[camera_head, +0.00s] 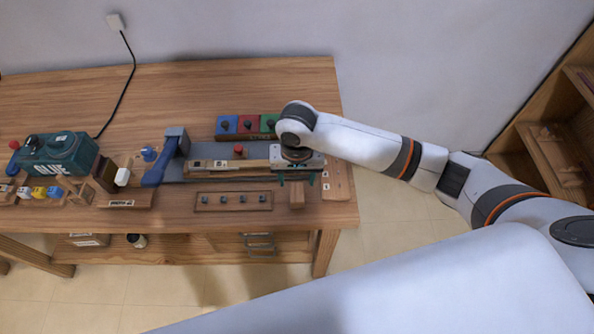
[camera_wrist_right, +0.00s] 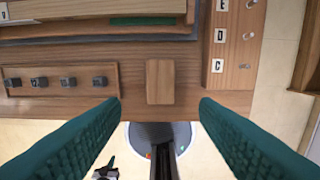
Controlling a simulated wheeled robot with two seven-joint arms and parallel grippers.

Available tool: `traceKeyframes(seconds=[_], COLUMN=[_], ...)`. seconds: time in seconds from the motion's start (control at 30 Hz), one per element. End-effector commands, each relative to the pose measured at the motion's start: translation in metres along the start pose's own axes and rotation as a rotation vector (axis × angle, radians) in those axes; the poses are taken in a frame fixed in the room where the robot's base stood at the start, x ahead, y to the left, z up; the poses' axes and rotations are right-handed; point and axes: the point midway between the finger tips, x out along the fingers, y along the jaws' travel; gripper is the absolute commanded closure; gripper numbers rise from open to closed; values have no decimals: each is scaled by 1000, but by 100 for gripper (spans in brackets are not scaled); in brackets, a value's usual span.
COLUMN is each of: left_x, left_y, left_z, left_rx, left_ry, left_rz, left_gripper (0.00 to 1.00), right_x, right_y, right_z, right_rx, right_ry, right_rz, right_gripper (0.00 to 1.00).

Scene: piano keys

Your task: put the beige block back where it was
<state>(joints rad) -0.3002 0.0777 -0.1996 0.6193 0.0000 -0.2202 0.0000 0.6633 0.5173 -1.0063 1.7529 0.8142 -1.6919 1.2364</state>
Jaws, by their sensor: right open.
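A plain light-brown wooden block (camera_head: 297,196), the likely beige block, is near the table's front edge, right of the peg strip. In the right wrist view the block (camera_wrist_right: 160,82) shows upright in the picture, centred between my fingers and just beyond their tips. My right gripper (camera_head: 297,179) is open, its green fingers (camera_wrist_right: 159,105) apart with nothing between them. Whether the fingers are level with the block or above it I cannot tell. My left gripper is not in view. No empty spot is clearly marked as the block's earlier place.
A strip with several dark pegs (camera_head: 233,201) lies left of the block. Behind are a grey rail (camera_head: 215,151) and red, blue and green boxes (camera_head: 247,125). A blue-handled lever (camera_head: 160,168) stands left.

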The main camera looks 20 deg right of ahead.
Motion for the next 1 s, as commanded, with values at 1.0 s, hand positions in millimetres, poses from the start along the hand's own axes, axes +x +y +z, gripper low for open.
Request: traceKeyframes(seconds=[1.0], left_x=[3], left_y=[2], left_z=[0], left_rx=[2], left_ry=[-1], left_rz=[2], left_gripper=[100], right_x=[-20], right_y=[12], right_z=[-23], right_rx=[-87], right_ry=[4], right_rz=[63], right_gripper=[44])
